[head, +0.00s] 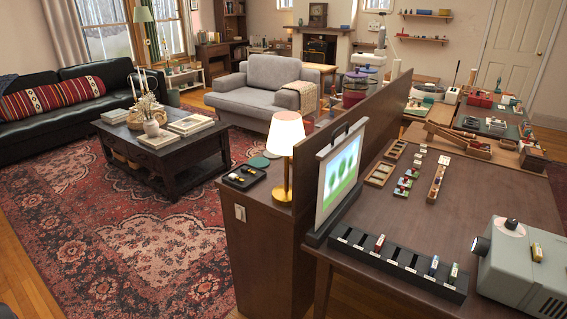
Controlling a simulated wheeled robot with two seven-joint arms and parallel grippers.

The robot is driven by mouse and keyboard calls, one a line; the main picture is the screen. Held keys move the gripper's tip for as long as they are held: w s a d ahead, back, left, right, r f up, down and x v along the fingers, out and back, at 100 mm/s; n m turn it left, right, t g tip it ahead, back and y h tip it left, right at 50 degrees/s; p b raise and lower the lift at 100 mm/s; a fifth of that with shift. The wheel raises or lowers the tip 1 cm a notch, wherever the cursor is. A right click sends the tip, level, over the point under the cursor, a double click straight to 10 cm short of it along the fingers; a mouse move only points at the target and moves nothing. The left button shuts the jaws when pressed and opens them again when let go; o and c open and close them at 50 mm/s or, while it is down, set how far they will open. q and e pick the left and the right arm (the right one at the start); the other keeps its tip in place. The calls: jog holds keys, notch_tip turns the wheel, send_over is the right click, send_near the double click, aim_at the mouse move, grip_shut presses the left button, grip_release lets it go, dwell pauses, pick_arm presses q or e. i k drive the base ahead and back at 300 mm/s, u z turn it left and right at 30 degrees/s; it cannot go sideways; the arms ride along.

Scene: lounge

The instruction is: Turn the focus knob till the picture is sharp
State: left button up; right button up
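A grey projector (515,272) stands on the dark wooden table at the right edge, partly cut off by the frame. Its lens (480,247) faces left toward a small upright screen (341,178). A round knob (511,225) with a dark top sits on the projector's upper face. The screen shows a picture of green tree-like shapes on a pale ground; their edges look soft, though the picture is small in this view. Neither of my grippers is in view.
A black slotted tray (395,266) with a few small coloured pieces lies between screen and projector. Small wooden trays (381,174) lie behind it. A lit lamp (285,135) stands on the cabinet left of the screen. The table's middle (470,215) is mostly clear.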

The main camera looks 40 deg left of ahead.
aim_at(510, 223)
jog(key=u, duration=3.85)
jog(key=k, duration=2.25)
jog(key=z, duration=0.9)
